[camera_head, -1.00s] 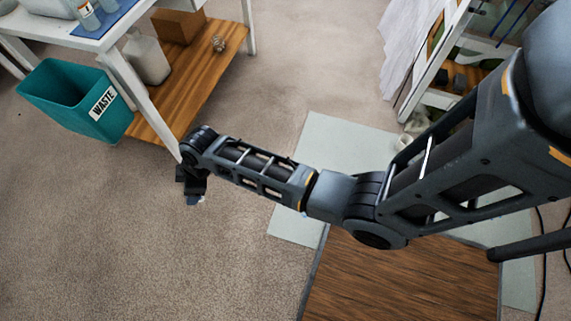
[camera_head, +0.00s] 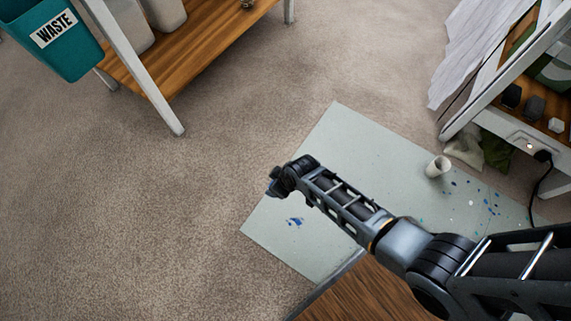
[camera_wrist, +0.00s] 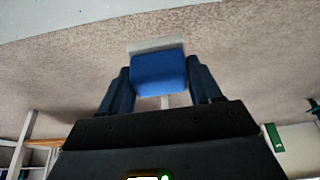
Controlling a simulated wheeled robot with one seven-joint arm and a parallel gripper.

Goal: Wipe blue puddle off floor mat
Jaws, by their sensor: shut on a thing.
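A pale grey-green floor mat (camera_head: 340,130) lies on the carpet. A small broken blue patch (camera_head: 295,221) is on its left part, and several blue specks (camera_head: 490,205) are scattered on its right part. My gripper (camera_head: 274,187) is above the mat's left edge in the head view, up and left of the blue patch. In the wrist view my gripper (camera_wrist: 159,80) is shut on a blue block with a pale layer (camera_wrist: 159,76), which looks like a sponge. The block is hidden or too small to make out in the head view.
A teal waste bin (camera_head: 75,55) and a wooden shelf (camera_head: 190,55) with a white leg are at upper left. A rack (camera_head: 480,105) with a black cord is at right. Open carpet (camera_head: 150,220) lies left.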

